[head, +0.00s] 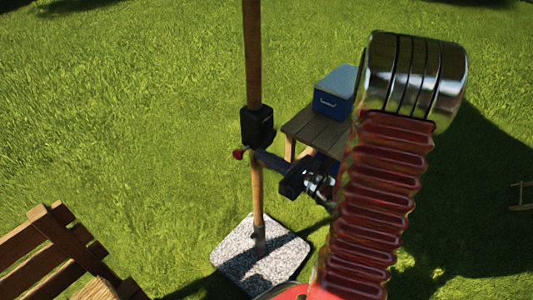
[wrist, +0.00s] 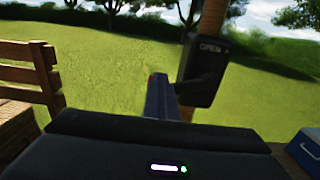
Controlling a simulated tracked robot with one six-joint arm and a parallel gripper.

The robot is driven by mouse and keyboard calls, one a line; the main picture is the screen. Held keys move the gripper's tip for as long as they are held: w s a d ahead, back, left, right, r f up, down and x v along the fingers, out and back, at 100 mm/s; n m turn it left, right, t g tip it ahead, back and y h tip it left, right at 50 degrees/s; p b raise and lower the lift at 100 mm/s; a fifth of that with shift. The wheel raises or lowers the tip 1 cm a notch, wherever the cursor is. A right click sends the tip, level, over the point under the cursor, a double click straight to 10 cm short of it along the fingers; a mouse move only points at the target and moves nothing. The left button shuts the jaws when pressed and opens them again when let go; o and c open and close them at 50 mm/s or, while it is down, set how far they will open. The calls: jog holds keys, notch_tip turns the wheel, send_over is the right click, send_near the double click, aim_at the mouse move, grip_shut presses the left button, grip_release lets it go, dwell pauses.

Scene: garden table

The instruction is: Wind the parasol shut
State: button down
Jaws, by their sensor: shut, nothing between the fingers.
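The wooden parasol pole (head: 252,55) stands upright in a speckled stone base (head: 235,258). The canopy is out of view. A black crank housing (head: 258,126) is fixed on the pole; in the wrist view the housing (wrist: 207,68) shows lettering that seems to read "OPEN". A red knob (head: 238,154) shows just below and left of the housing. My gripper (head: 258,156) is shut and empty, its fingertips close to the knob and below the housing. In the wrist view my shut fingers (wrist: 160,95) point at the crank area and hide most of the knob. I cannot tell whether they touch it.
A small wooden table (head: 315,128) with a blue cooler (head: 338,92) stands behind my arm, right of the pole. A slatted wooden chair or bench (head: 50,250) is at the lower left. Open grass (head: 130,110) lies left of the pole.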

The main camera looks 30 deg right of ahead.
notch_tip(320, 180, down, 2)
jog(key=shift+d+f, duration=0.1)
jog(key=shift+f, duration=0.05)
dwell(0.3)
jog(key=shift+w+d+f, duration=0.1)
jog(key=shift+d+f, duration=0.2)
jog(key=shift+f, duration=0.35)
jog(key=shift+w+d+f, duration=0.1)
jog(key=shift+d+f, duration=0.15)
jog(key=shift+f, duration=0.4)
jog(key=shift+f, duration=0.1)
jog(key=shift+w+d+f, duration=0.2)
jog(key=shift+d+f, duration=0.3)
jog(key=shift+w+d+f, duration=0.15)
jog(key=shift+d+f, duration=0.3)
jog(key=shift+f, duration=0.05)
